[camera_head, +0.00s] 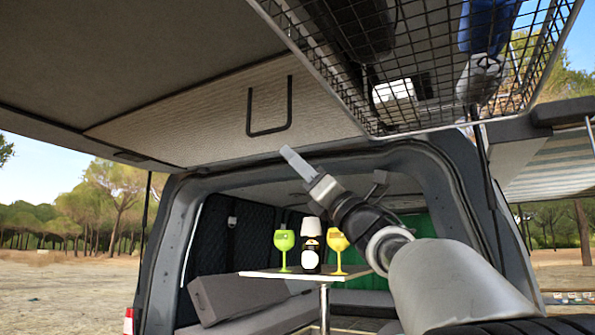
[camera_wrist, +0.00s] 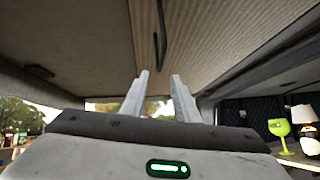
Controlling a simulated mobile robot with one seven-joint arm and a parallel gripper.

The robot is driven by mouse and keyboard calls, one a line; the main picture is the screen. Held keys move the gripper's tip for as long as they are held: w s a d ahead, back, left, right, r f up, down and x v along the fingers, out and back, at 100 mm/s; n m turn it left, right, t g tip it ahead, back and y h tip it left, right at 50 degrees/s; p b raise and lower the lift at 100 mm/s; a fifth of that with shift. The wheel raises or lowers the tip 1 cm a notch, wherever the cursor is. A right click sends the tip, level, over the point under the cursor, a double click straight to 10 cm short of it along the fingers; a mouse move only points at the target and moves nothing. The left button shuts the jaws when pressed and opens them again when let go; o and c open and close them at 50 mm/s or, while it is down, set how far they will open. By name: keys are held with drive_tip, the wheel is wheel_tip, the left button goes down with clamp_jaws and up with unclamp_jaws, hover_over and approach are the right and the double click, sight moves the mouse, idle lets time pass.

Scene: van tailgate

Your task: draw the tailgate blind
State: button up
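The tailgate blind (camera_head: 215,115) is a pale woven panel under the raised tailgate, with a dark U-shaped handle (camera_head: 270,131) hanging from it. In the wrist view the blind (camera_wrist: 215,40) fills the upper right, and the dark handle (camera_wrist: 161,40) shows above and between my fingers. My gripper (camera_head: 287,152) is just below and slightly right of the handle in the head view. In the wrist view my gripper (camera_wrist: 160,78) has its two fingers apart with nothing between them. The handle looks apart from the fingers.
A wire basket (camera_head: 440,95) with items hangs overhead at the right. A grey seat (camera_head: 235,295) stands left. Open ground lies outside left.

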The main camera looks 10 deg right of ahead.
idle(0.6)
drive_tip(key=d+f+m+t+h+p, duration=0.15)
drive_tip(key=d+m+h, duration=0.25)
drive_tip(key=m+h, duration=0.5)
drive_tip(key=d+f+m+t+h+p, duration=0.1)
drive_tip(key=d+f+m+h+p, duration=0.2)
drive_tip(key=m+h, duration=0.65)
drive_tip(key=s+d+f+m+g+p, duration=0.1)
drive_tip(key=s+f+m+g, duration=0.15)
drive_tip(key=f+m, duration=0.3)
drive_tip(key=s+d+f+m+g+p, duration=0.1)
drive_tip(key=s+f+m+g, duration=0.15)
drive_tip(key=f+m, duration=0.35)
drive_tip(key=s+a+f+m+g+p, duration=0.1)
drive_tip(key=s+a+f+m+g, duration=0.2)
drive_tip(key=s+f, duration=0.5)
drive_tip(key=s+a+f+m+g+y+p, duration=0.1)
drive_tip(key=s+a+f+m+g, duration=0.2)
drive_tip(key=s+f, duration=0.5)
drive_tip(key=s+a+f+m+g+y+p, duration=0.1)
drive_tip(key=s+a+f+m+g, duration=0.2)
drive_tip(key=s+f+g, duration=0.4)
wheel_tip(320, 180, down, 8)
drive_tip(key=shift+s+f+m, duration=0.2)
drive_tip(key=shift+s+m, duration=0.5)
drive_tip(key=shift+s, duration=0.2)
drive_tip(key=shift+a, duration=0.15)
